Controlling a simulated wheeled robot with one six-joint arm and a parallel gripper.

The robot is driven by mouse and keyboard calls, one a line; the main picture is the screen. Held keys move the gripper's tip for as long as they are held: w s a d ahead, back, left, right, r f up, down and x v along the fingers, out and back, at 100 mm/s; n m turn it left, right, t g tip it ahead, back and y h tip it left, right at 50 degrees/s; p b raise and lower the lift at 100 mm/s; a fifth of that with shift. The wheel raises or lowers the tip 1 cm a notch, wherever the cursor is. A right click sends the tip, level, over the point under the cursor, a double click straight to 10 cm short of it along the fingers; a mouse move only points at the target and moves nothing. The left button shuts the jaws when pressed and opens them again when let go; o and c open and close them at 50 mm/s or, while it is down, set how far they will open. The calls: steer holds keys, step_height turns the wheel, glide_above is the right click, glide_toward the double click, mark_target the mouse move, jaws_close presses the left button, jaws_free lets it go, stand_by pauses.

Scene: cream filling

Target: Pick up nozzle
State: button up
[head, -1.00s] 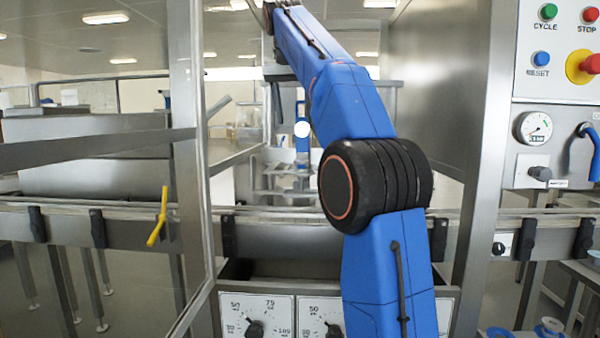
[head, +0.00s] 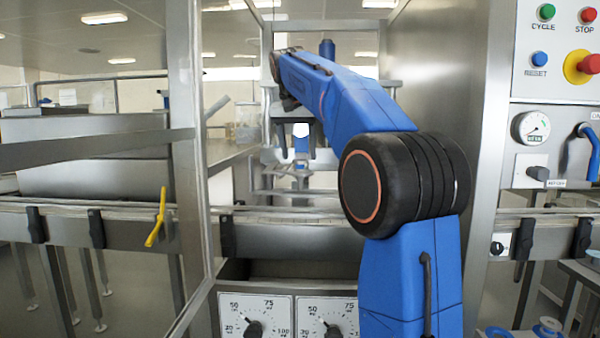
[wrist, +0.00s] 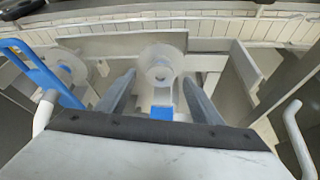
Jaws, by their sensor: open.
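In the wrist view, a pale round ring-shaped piece with a central hole (wrist: 161,57), which looks like the nozzle, shows between the fingertips of my gripper (wrist: 158,78). A small blue part (wrist: 161,114) shows below it, between the fingers. The two grey fingers are apart, one on each side, and I see no grip on anything. Whether they touch the piece cannot be told. In the head view, my gripper (head: 301,150) is at the back of the machine opening, with a blue upright part (head: 301,146) between its fingers. My arm hides part of this area.
A second round pale piece (wrist: 70,68) and a blue bar (wrist: 40,70) lie left in the wrist view. A conveyor rail (head: 110,223) crosses in front. A glass door frame (head: 190,150) stands left, a control panel (head: 555,100) right. Dials (head: 254,318) sit below.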

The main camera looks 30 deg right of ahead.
steer(key=shift+x, duration=0.8)
steer(key=shift+c, duration=0.3)
jaws_close()
steer(key=shift+r, duration=0.1)
